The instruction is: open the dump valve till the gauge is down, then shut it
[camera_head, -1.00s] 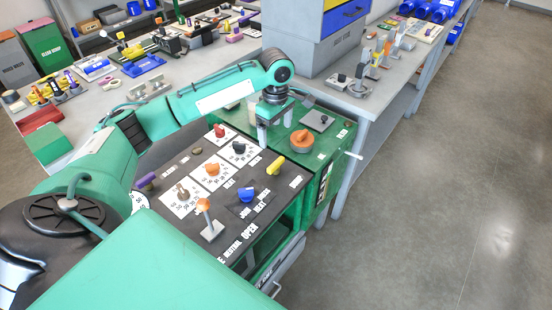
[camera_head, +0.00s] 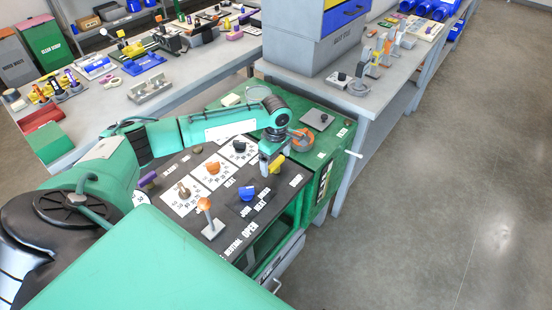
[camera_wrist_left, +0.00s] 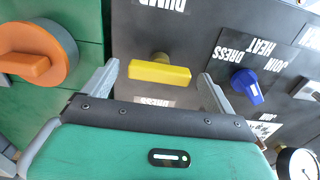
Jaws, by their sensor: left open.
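The yellow dump valve handle (camera_head: 278,163) is on the dark panel of the cart, beside my left gripper (camera_head: 267,166). In the left wrist view the yellow handle (camera_wrist_left: 160,72) lies crosswise below the DUMP label. My left gripper (camera_wrist_left: 158,74) is open there, one finger on each side of the handle, with gaps showing. A white round gauge (camera_wrist_left: 297,163) is cut off at the lower right of the wrist view; its reading is too small to tell. A white dial (camera_head: 139,199) shows partly behind my arm in the head view. My right gripper is out of view.
A blue knob (camera_head: 247,193) stands close by on the panel. An orange round knob (camera_head: 300,146) is on the green cart top, behind the gripper. An orange-topped lever (camera_head: 204,205) rises at the panel's front. Open floor lies to the right.

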